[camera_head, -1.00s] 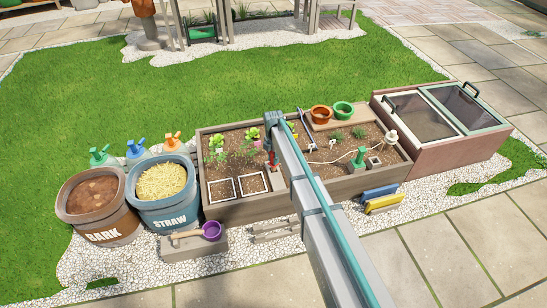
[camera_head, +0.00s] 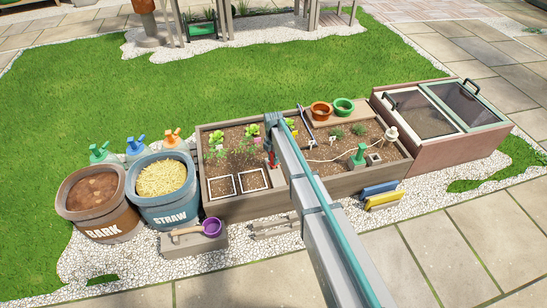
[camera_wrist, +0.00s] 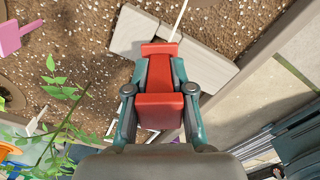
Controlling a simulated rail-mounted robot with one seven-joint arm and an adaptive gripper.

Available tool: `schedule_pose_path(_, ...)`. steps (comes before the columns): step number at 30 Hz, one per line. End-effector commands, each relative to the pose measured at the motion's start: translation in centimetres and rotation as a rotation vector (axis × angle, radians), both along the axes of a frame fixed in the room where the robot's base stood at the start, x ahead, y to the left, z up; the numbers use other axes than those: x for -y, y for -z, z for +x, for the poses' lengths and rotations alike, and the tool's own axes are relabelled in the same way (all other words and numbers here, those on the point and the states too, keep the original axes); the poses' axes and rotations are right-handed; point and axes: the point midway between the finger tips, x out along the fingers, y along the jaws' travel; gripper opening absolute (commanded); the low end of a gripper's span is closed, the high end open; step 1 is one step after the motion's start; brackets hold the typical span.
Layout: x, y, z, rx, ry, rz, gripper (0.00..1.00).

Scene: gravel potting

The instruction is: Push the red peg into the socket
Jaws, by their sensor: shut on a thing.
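The red peg (camera_wrist: 160,110) is between the two teal fingers of my gripper (camera_wrist: 160,78) in the wrist view. The fingers are shut on it from left and right. Its red far end (camera_wrist: 160,48) shows just beyond the fingertips, over a pale grey block (camera_wrist: 133,32). In the head view my gripper (camera_head: 271,158) is low over the middle of the planting bed, with a little red showing. I cannot make out the socket; the peg and gripper cover that spot. I cannot tell whether the peg's tip touches the block.
The wooden bed (camera_head: 235,211) has seedlings on the left and a white cord (camera_head: 325,160) on the right. In the wrist view a leafy plant (camera_wrist: 62,90) and a pink tag (camera_wrist: 18,32) stand left of my gripper. The bed's wooden edge (camera_wrist: 245,78) lies right.

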Motion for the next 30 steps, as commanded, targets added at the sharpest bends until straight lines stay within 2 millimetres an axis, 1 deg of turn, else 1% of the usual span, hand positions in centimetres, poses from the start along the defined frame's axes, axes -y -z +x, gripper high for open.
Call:
schedule_pose_path(21, 0.0, 1.6, 0.0, 0.001, 0.0, 0.001, 0.0)
schedule_pose_path(22, 0.0, 1.6, 0.0, 0.001, 0.0, 0.0, 0.26)
schedule_pose_path(24, 0.0, 1.6, 0.0, 0.001, 0.0, 0.0, 0.37)
schedule_pose_path(27, 0.0, 1.6, 0.0, 0.001, 0.0, 0.001, 0.52)
schedule_pose_path(30, 0.0, 1.6, 0.0, 0.0, 0.0, 0.0, 0.52)
